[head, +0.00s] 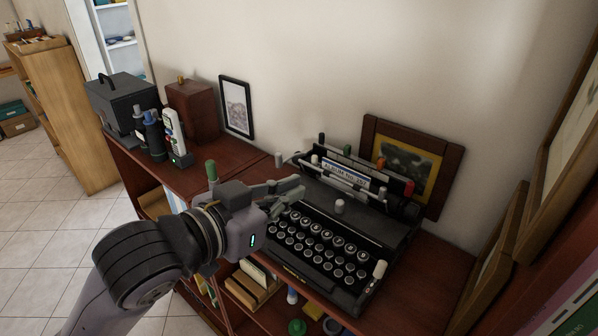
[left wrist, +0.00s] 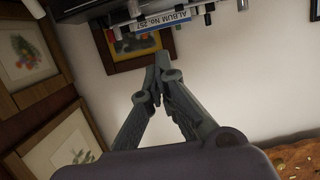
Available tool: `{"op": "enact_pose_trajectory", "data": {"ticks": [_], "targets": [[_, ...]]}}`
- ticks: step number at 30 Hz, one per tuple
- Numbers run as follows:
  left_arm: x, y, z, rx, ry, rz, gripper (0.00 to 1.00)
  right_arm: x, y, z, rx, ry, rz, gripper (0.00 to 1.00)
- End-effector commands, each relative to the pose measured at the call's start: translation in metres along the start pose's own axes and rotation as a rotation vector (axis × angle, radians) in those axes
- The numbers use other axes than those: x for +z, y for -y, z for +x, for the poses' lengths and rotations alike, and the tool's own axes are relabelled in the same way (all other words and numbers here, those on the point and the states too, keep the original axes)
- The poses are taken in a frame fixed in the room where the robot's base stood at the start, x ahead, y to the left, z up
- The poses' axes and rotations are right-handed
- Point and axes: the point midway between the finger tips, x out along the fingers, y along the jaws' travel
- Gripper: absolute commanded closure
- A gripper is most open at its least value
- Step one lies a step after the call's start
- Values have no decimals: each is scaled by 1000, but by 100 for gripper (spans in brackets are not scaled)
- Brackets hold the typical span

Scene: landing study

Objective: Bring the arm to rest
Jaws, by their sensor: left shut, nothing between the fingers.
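My left gripper (head: 291,191) is shut and empty, above the left part of the typewriter's keyboard in the head view. Its closed fingers also show in the left wrist view (left wrist: 160,72). The arm reaches in from the lower left. The black typewriter (head: 397,236) stands on the dark red wooden shelf top. A label reading "ALBUM No. 257" (head: 346,174) sits at its carriage, and it shows upper middle in the left wrist view (left wrist: 163,21). I cannot tell whether the fingers touch the typewriter. My right gripper is not in view.
A framed picture (head: 447,160) leans on the wall behind the typewriter. A black case (head: 116,103), a brown box (head: 193,110), a white handset (head: 172,130) and a small frame (head: 236,106) stand at the back left. Larger frames (head: 563,130) line the right. Tiled floor (head: 50,235) lies open at left.

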Motion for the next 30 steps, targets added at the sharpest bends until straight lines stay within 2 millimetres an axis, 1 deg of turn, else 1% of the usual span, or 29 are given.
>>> {"op": "enact_pose_trajectory", "data": {"ticks": [2, 5, 8, 11, 12, 14, 15, 17, 18, 20, 21, 24, 27, 30], "targets": [[0, 0, -2, -1, 0, -1, 100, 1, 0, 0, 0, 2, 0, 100], [9, 3, -2, -12, 15, -17, 100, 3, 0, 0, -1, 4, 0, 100], [36, 13, -1, -47, 57, -62, 100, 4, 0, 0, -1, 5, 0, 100], [82, 28, -5, -111, 134, -129, 100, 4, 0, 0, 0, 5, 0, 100], [105, 34, -9, -141, 175, -158, 100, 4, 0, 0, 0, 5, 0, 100], [141, 42, -17, -188, 244, -200, 100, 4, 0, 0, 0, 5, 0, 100], [166, 46, -24, -219, 292, -227, 100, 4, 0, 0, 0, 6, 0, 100], [204, 50, -38, -265, 373, -265, 100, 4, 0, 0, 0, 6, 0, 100], [229, 51, -49, -294, 429, -289, 100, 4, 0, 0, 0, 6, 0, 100], [264, 51, -67, -334, 512, -319, 100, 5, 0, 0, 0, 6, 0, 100], [285, 49, -79, -355, 564, -336, 100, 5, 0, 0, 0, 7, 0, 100], [328, 44, -108, -399, 680, -369, 100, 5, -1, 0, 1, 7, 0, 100], [360, 36, -135, -429, 778, -392, 100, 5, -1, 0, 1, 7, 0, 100], [387, 27, -161, -453, 868, -413, 100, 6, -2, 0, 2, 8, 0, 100]]}}
